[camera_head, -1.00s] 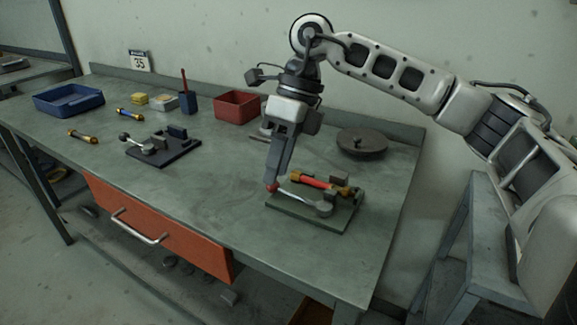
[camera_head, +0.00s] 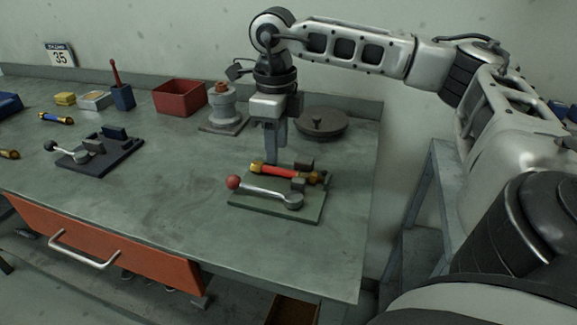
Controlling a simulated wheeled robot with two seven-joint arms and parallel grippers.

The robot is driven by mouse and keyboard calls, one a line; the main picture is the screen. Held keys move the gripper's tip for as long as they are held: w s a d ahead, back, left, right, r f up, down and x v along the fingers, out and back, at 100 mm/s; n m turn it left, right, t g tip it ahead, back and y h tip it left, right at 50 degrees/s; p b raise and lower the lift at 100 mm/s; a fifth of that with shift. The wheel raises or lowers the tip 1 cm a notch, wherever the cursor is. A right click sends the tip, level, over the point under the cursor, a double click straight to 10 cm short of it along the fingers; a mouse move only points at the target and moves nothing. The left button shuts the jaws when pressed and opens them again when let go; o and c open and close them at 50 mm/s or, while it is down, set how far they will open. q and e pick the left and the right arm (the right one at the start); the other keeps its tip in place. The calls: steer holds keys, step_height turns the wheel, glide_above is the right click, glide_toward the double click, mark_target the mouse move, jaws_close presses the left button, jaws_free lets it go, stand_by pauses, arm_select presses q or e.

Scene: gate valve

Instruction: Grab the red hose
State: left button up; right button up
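The red hose (camera_head: 280,171) is a short red tube with brass ends. It lies on a green plate (camera_head: 258,210) at the right of the table, held near its right end by small grey blocks (camera_head: 299,184). A lever with a red knob (camera_head: 233,183) lies in front of it on the same plate. My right gripper (camera_head: 274,158) points down just behind the hose, near its left brass end. Its fingers look close together, and the gap between them cannot be made out. I cannot tell whether they touch the hose. My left gripper is not in view.
A grey flanged fitting (camera_head: 222,105) and a dark round lid (camera_head: 321,123) stand behind the gripper. A red bin (camera_head: 180,97) is at the back. A dark plate with a black-knobbed lever (camera_head: 100,155) is at left. The table's middle is clear.

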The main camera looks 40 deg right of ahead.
mark_target(278, 168)
steer(key=shift+w+d+f, duration=0.15)
steer(key=shift+f, duration=2.55)
jaws_close()
